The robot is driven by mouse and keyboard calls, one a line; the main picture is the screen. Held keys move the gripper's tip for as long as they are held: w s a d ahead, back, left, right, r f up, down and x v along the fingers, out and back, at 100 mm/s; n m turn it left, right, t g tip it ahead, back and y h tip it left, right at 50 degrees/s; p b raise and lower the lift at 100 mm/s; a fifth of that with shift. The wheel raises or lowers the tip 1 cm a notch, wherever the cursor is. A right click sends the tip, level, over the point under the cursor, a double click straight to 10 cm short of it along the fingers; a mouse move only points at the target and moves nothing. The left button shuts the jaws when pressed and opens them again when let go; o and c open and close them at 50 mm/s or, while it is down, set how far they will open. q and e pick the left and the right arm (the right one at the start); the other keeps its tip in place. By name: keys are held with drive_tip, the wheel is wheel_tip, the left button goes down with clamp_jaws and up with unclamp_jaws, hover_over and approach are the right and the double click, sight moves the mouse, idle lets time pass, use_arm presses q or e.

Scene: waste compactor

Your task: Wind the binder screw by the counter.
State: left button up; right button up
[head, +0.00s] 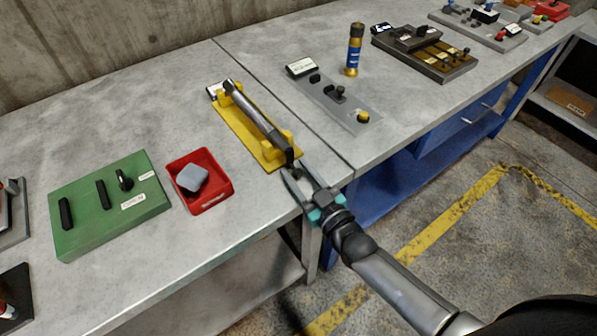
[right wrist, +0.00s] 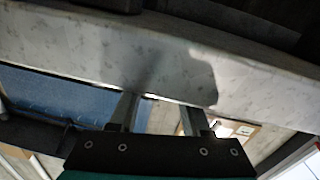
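The binder screw (head: 258,117) is a dark grey bar lying along a yellow base (head: 240,125) on the grey bench. Its near end has a black end piece (head: 290,157) close to the bench's front edge. A small white plate in a dark frame, perhaps the counter (head: 219,90), sits at the far end of the base; I cannot read it. My right gripper (head: 296,170) is open at the bench edge, its fingertips just in front of the black end piece. In the right wrist view its fingers (right wrist: 160,105) are apart, with nothing visible between them. My left gripper is not in view.
A red tray (head: 222,190) with a grey-blue block and a green panel (head: 85,215) stand left. A grey plate with black knobs (head: 322,98) and a blue-gold cylinder (head: 354,55) stand right. Free bench surface surrounds the yellow base.

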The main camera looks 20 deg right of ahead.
clamp_jaws()
idle(0.5)
drive_tip(key=m, duration=0.1)
drive_tip(key=a+m+p, duration=0.1)
drive_tip(key=m+p, duration=0.1)
drive_tip(key=m, duration=0.1)
drive_tip(key=shift+s+a+r, duration=0.2)
drive_tip(key=shift+s+r, duration=0.05)
drive_tip(key=m, duration=0.1)
drive_tip(key=m+p, duration=0.1)
drive_tip(key=a+m, duration=0.1)
drive_tip(key=shift+s+r+m+g, duration=0.2)
drive_tip(key=shift+r+m+g, duration=0.15)
drive_tip(key=shift+m+g, duration=0.05)
drive_tip(key=m, duration=0.2)
drive_tip(key=a+r+m+p, duration=0.1)
drive_tip(key=m, duration=0.1)
drive_tip(key=shift+s, duration=0.15)
drive_tip(key=m, duration=0.1)
drive_tip(key=r+m, duration=0.1)
drive_tip(key=shift+m+y+p, duration=0.3)
drive_tip(key=shift+p, duration=0.05)
drive_tip(key=shift+a+r+m, duration=0.1)
drive_tip(key=shift+r+m, duration=0.15)
drive_tip(key=shift+m, duration=0.4)
drive_tip(key=shift+r+m, duration=0.2)
drive_tip(key=shift+m, duration=0.45)
